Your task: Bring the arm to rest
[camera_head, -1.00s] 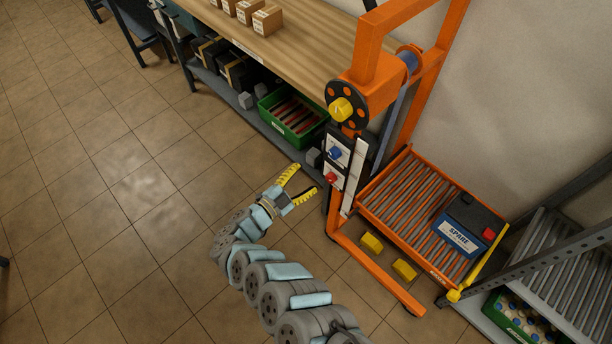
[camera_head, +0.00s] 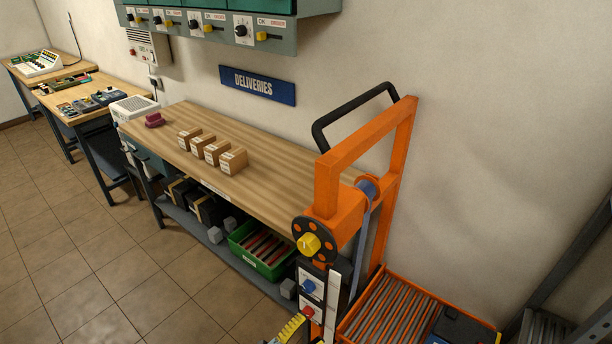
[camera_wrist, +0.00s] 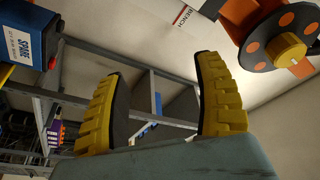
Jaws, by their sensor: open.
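My gripper (camera_wrist: 158,105) shows in the wrist view with its two yellow ridged fingers spread apart and nothing between them. In the head view only the yellow finger tips (camera_head: 291,330) show at the bottom edge, left of the orange lift's control panel. The rest of my arm is out of that view.
An orange lift (camera_head: 333,185) with a roller bed (camera_head: 385,312) stands close right of my gripper. A blue battery marked SPARE (camera_wrist: 27,38) shows in the wrist view. The wooden bench (camera_head: 265,150) bears several cartons (camera_head: 211,150); a green crate (camera_head: 262,250) sits below. Floor at left is clear.

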